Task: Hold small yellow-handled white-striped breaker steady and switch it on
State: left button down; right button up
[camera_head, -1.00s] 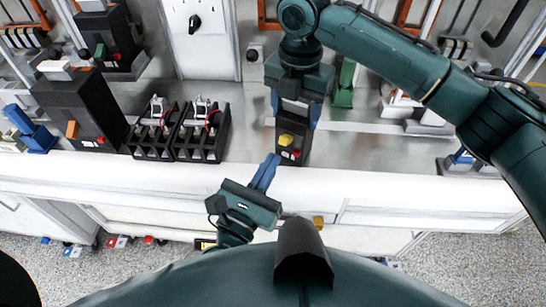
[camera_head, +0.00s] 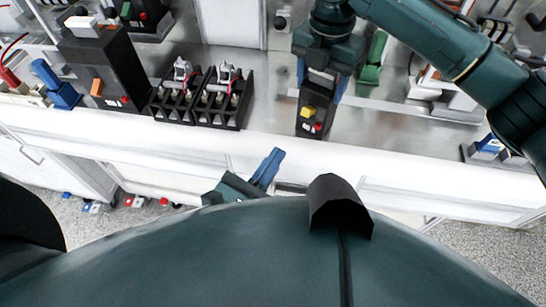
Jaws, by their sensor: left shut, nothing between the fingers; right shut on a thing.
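The small black breaker (camera_head: 309,128) stands on the metal bench near its front edge. Its yellow handle (camera_head: 308,112) and a red button beside it face me; a pale stripe shows higher up, between my fingers. My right gripper (camera_head: 319,88) reaches down from above and is shut on the breaker's upper part, one blue finger on each side. My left gripper (camera_head: 268,168) is shut and empty. It is in front of the bench edge, below and left of the breaker and apart from it, its blue fingers pointing up and right.
Two black trays with several fittings (camera_head: 222,108) stand left of the breaker. A larger black breaker with an orange handle (camera_head: 97,87) is further left, beside a blue clamp-like thing (camera_head: 54,85). A green-handled thing (camera_head: 374,58) stands behind right. The bench front strip (camera_head: 400,160) is clear.

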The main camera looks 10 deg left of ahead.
jog(key=o, duration=1.4)
jog(key=shift+r, duration=0.15)
